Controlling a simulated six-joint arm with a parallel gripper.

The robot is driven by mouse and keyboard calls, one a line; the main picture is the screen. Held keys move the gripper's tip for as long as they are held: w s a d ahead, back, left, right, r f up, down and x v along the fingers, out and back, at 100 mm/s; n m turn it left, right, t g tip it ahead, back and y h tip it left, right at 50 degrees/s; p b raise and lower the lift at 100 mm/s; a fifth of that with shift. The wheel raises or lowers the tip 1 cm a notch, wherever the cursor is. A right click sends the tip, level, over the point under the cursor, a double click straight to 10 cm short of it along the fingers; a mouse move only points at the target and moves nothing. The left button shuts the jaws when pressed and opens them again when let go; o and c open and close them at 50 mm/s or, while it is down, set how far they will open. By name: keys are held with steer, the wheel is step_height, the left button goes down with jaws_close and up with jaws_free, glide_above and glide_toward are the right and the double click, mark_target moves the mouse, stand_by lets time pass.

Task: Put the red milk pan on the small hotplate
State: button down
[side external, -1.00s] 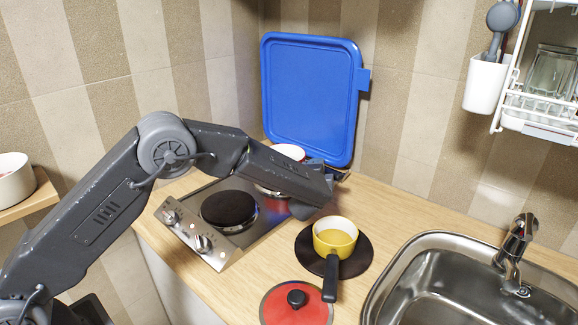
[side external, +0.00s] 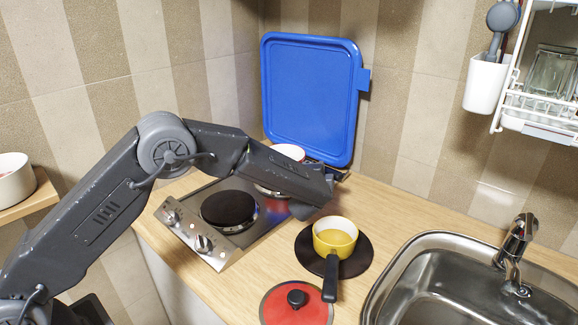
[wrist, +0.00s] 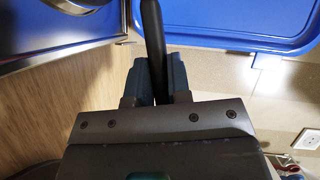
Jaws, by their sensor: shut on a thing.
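The red milk pan (side external: 288,151) shows in the side view as a red rim with a pale inside, behind my forearm at the back of the hob. My gripper (wrist: 154,80) is shut on its black handle (wrist: 152,35), which stands between the two fingers in the wrist view. In the side view my arm hides the fingers and most of the pan. The rear hotplate (side external: 267,191) shows only as a sliver of its ring under my arm; I cannot tell whether the pan touches it. The front hotplate (side external: 229,208) is dark and bare.
A blue hob lid (side external: 312,98) stands upright behind the hob. A yellow pan (side external: 335,237) sits on a dark round mat (side external: 362,262) to the right. A red lid (side external: 280,308) with a black knob lies in front. A sink (side external: 450,285) is at the right.

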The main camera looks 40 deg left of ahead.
steer(key=shift+r, duration=0.2)
steer(key=shift+r, duration=1.5)
steer(key=shift+r, duration=0.6)
steer(key=s+r+n+g+y, duration=0.2)
steer(key=s+r, duration=0.1)
steer(key=s, duration=1.6)
step_height(320, 180, down, 7)
steer(key=shift+s+d+r, duration=0.15)
steer(key=shift+d, duration=0.1)
steer(key=shift+f, duration=0.3)
